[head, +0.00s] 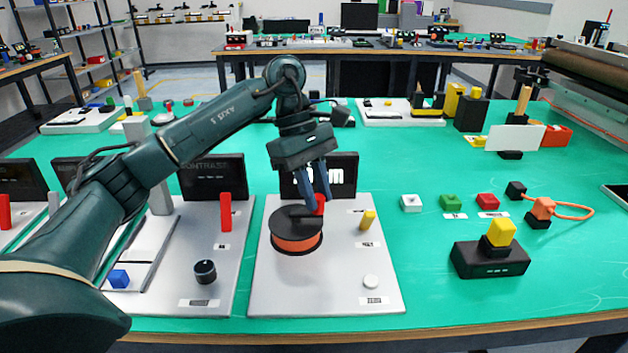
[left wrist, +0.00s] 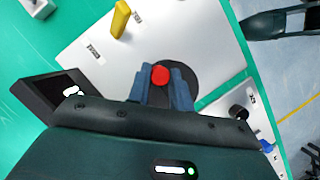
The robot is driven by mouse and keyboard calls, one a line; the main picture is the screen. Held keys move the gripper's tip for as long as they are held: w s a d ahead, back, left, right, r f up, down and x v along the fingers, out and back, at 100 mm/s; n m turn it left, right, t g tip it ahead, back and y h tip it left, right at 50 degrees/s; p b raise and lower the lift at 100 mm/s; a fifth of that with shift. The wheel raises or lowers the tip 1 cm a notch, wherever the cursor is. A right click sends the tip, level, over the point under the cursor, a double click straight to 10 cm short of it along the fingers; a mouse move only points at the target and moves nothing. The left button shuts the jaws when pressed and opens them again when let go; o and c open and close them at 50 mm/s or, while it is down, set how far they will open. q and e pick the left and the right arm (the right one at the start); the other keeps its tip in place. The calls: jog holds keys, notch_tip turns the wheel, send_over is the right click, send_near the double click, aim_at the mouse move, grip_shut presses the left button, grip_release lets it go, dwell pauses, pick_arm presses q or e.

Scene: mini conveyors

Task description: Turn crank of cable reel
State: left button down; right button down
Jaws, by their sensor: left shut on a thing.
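The cable reel (head: 296,243) is a black-topped drum with an orange band on a white board (head: 330,290). Its red crank knob (head: 320,204) stands up at the right rear of the reel's top. My left gripper (head: 319,198) reaches down from above and is shut on the red knob. In the left wrist view the red knob (left wrist: 160,76) shows between the blue fingers (left wrist: 161,82), with the black reel top (left wrist: 185,78) partly hidden behind them. My right gripper is in neither view.
On the same board are a yellow lever (head: 367,220) and a white knob (head: 371,282). A dark display (head: 345,176) stands behind the reel. To the left is a board with a red lever (head: 226,212) and black knob (head: 205,271). A yellow-topped black box (head: 490,262) stands right.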

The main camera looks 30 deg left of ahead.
pick_arm(q)
jog(key=m, duration=0.1)
jog(key=m+g, duration=0.1)
jog(key=shift+s+d+m, duration=0.25)
jog(key=shift+s+m, duration=0.15)
jog(key=shift+s+d+m+g+y, duration=0.1)
jog(key=shift+s+m+g+y, duration=0.25)
jog(key=shift+m, duration=0.55)
jog(key=shift+s+r+m+g+y+p, duration=0.15)
jog(key=shift+m+y+p, duration=0.15)
jog(key=shift+m, duration=0.3)
jog(key=shift+s+m+g+y+p, duration=0.15)
jog(key=shift+m+p, duration=0.25)
jog(key=shift+m, duration=0.2)
jog(key=shift+s+m, duration=0.1)
jog(key=shift+m, duration=0.3)
jog(key=shift+s+m+g+p, duration=0.1)
jog(key=shift+m+g+p, duration=0.2)
jog(key=shift+p, duration=0.1)
jog(key=shift+s+m+y, duration=0.15)
jog(key=shift+m+y, duration=0.15)
jog(key=shift+m, duration=0.1)
jog(key=shift+p, duration=0.35)
jog(key=shift+s+m, duration=0.1)
jog(key=shift+m, duration=0.3)
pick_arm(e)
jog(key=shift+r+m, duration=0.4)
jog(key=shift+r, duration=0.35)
